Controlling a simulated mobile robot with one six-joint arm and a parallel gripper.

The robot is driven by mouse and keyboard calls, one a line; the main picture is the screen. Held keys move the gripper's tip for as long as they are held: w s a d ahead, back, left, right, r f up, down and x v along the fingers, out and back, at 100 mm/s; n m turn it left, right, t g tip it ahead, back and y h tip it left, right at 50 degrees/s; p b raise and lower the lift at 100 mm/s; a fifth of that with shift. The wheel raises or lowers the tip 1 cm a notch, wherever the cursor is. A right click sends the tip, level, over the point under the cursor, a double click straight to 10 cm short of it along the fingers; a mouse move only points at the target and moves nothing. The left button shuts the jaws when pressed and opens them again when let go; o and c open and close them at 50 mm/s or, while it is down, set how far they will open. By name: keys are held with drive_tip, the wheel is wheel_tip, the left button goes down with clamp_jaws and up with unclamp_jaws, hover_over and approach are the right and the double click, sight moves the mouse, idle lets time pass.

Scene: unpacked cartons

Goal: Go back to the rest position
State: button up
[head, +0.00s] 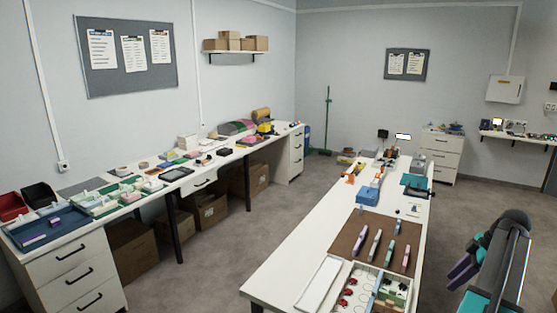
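My arm stands at the right edge of the head view, dark grey with teal bands. My gripper (462,272) shows at its left side as purple finger parts, beside the long white workbench (285,262) and apart from it. The fingers overlap in this view, so I cannot tell whether they are open or shut. I see nothing held between them.
A brown mat (352,232) with several slim tools lies on the bench. A compartment tray (345,308) sits at its near end. A long wall counter (135,207) with trays and boxes runs along the left. Grey floor (225,250) between them is clear.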

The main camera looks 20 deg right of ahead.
drive_tip(key=w+a+f+m+g, duration=0.1)
drive_tip(key=w+a+f, duration=0.45)
drive_tip(key=a, duration=0.45)
drive_tip(key=w+a+f+m+g, duration=0.1)
drive_tip(key=w+a+f+m, duration=0.1)
drive_tip(key=w+a+f, duration=0.45)
drive_tip(key=w+a+f+m+g, duration=0.1)
drive_tip(key=w+a+f, duration=0.3)
drive_tip(key=w+a, duration=0.55)
drive_tip(key=s+a+f+m+h, duration=0.1)
drive_tip(key=a+f, duration=0.3)
drive_tip(key=a, duration=0.8)
drive_tip(key=s+a+f+m+h, duration=0.15)
drive_tip(key=a+f, duration=0.25)
drive_tip(key=a, duration=0.8)
drive_tip(key=s+a+f+m, duration=0.15)
drive_tip(key=a+f, duration=0.35)
drive_tip(key=a, duration=0.6)
drive_tip(key=s+f+n+g+b, duration=0.1)
drive_tip(key=s+f+g+b, duration=0.5)
drive_tip(key=s+f, duration=2)
drive_tip(key=f+b, duration=0.1)
drive_tip(key=b, duration=0.3)
drive_tip(key=shift+a+f+g, duration=0.25)
drive_tip(key=shift+f+g, duration=0.05)
drive_tip(key=shift+f, duration=0.1)
drive_tip(key=shift+s, duration=0.1)
drive_tip(key=shift+d, duration=0.15)
